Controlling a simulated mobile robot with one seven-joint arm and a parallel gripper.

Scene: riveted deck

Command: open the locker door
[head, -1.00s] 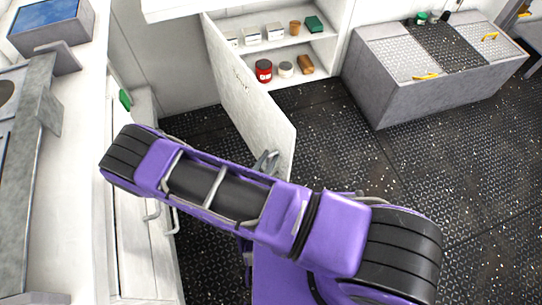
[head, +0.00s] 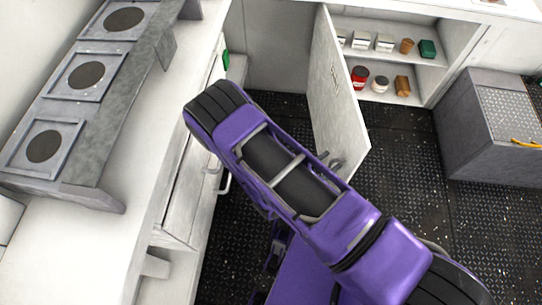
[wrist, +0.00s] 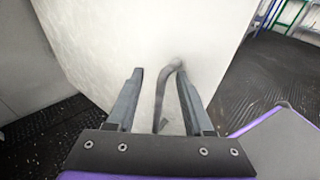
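The white locker door (head: 335,90) stands swung open in the head view, with the locker's shelves (head: 385,99) exposed to its right. A grey curved handle (head: 334,161) is near the door's free edge, just beyond my purple arm. In the wrist view the door's white face (wrist: 110,40) fills the middle, and the handle (wrist: 162,95) runs between the fingers of my gripper (wrist: 160,78). The fingers are apart, with a visible gap beside the handle. Whether the right finger touches it, I cannot tell.
Cans, small boxes and a green block (head: 428,48) sit on the shelves. A counter with burners (head: 84,74) and handled drawers lies left. A grey chest (head: 480,125) stands right. Dark riveted floor (head: 395,205) is clear between door and chest.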

